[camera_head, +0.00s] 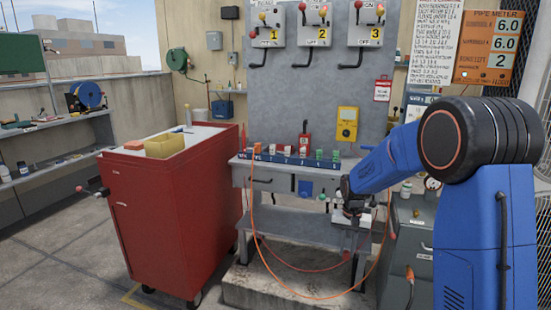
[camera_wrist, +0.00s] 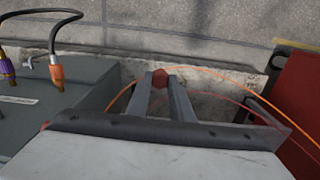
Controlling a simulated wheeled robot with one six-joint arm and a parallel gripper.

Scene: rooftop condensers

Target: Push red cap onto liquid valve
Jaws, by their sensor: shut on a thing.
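The red cap (camera_wrist: 160,77) is between the two grey fingertips of my gripper (camera_wrist: 162,88) in the wrist view. My gripper is shut on it, and part of the cap shows beyond the tips. I cannot tell which fitting is the liquid valve. The held cap appears clear of other things, over the pale concrete plinth in the wrist view.
A grey unit with purple (camera_wrist: 8,72) and orange (camera_wrist: 57,72) hose fittings is left in the wrist view. Orange hoses (camera_head: 262,250) loop below the bench (camera_head: 243,175). A red tool cabinet (camera_head: 170,215) stands left. Open floor (camera_head: 60,250) lies further left.

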